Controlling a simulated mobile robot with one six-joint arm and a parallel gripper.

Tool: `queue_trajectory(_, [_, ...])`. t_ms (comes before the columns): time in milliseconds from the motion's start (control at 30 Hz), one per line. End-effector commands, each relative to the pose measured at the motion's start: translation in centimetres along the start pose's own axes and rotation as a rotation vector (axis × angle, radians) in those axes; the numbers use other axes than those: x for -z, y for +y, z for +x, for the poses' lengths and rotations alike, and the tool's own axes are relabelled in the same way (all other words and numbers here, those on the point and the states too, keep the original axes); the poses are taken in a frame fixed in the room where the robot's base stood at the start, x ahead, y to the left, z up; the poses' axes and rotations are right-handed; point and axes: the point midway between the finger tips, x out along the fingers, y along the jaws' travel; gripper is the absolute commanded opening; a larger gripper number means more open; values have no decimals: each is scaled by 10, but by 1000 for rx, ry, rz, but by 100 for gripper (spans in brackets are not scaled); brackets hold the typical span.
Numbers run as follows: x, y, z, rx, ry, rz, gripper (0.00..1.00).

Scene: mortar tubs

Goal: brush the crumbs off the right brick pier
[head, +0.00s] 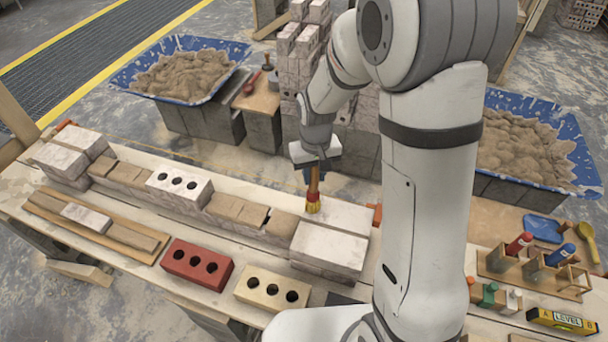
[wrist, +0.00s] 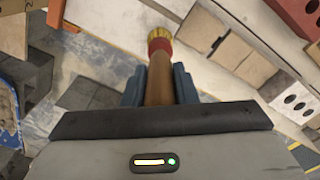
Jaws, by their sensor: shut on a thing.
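My gripper (head: 313,174) is shut on the wooden handle of a brush, which has a red collar and yellow bristles (head: 313,206). The brush points down at the back left part of the right brick pier (head: 332,245), a low stack of whitish bricks. The bristles are at or just above the pier's top; I cannot tell whether they touch. In the wrist view the handle (wrist: 159,80) sits between the blue fingers, with the bristles (wrist: 160,38) beyond. I cannot make out any crumbs on the pier's top.
A row of brown blocks (head: 238,211) with a white holed brick (head: 179,186) runs left from the pier. A red brick (head: 197,264) and a cream brick (head: 272,289) lie in front. Blue mortar tubs (head: 233,50) stand behind. A level (head: 562,321) lies at right.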

Motion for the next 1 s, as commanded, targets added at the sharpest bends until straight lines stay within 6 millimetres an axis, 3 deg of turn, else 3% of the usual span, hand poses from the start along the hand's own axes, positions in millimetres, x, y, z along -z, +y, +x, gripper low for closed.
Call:
queue_trajectory(33, [1,1,-22,0,7,3,0])
queue_trajectory(500, [0,7,-73,0,3,15,0])
queue_trajectory(900, [0,8,-78,0,2,16,0])
queue_trajectory(933, [0,8,-78,0,2,16,23])
queue_trajectory(1000, [0,8,-78,0,2,16,17])
